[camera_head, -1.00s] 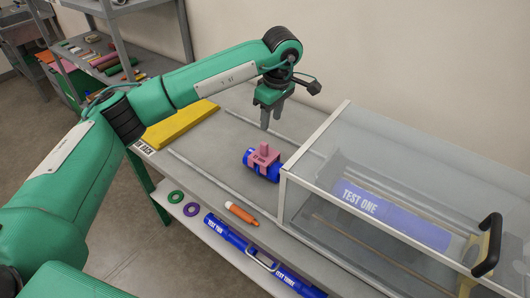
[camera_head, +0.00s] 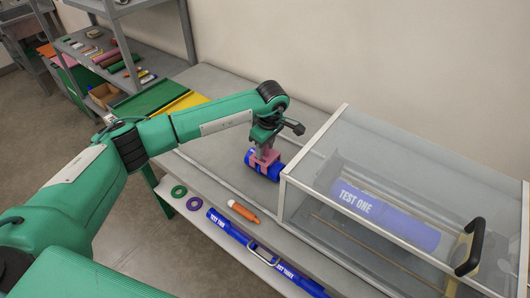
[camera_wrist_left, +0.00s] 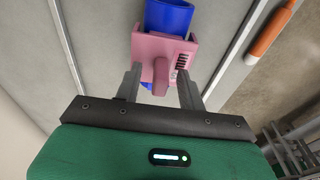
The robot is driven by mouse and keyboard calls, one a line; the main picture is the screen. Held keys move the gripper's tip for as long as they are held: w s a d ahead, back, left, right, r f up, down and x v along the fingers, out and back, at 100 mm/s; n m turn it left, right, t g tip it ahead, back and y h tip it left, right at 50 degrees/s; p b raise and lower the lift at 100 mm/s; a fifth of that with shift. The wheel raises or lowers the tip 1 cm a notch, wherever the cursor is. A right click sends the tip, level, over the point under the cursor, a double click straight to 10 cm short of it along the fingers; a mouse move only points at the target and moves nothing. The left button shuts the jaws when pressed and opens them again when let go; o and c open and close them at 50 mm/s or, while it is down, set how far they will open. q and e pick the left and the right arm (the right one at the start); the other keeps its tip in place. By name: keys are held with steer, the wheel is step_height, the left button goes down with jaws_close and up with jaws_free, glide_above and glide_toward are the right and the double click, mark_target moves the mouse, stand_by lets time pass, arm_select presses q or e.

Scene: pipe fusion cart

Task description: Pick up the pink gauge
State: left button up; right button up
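The pink gauge (camera_head: 260,163) sits on a short blue pipe (camera_head: 252,158) on the cart top, left of the clear case. The gauge also shows in the left wrist view (camera_wrist_left: 178,49), with an upright knob and dark markings on its plate. My left gripper (camera_head: 264,151) is directly above it, pointing down. In the left wrist view its two fingers (camera_wrist_left: 160,75) stand open on either side of the knob, with gaps visible. The blue pipe (camera_wrist_left: 168,16) shows beyond the gauge. My right gripper is in neither view.
A clear case (camera_head: 375,165) holding a blue TEST ONE pipe (camera_head: 400,219) stands close to the right. An orange marker (camera_head: 243,211), a purple ring (camera_head: 194,203) and a green ring (camera_head: 179,191) lie on the lower front shelf. A wall is behind.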

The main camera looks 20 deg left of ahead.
arm_select(q)
jaws_close()
steer(key=shift+r, duration=0.1)
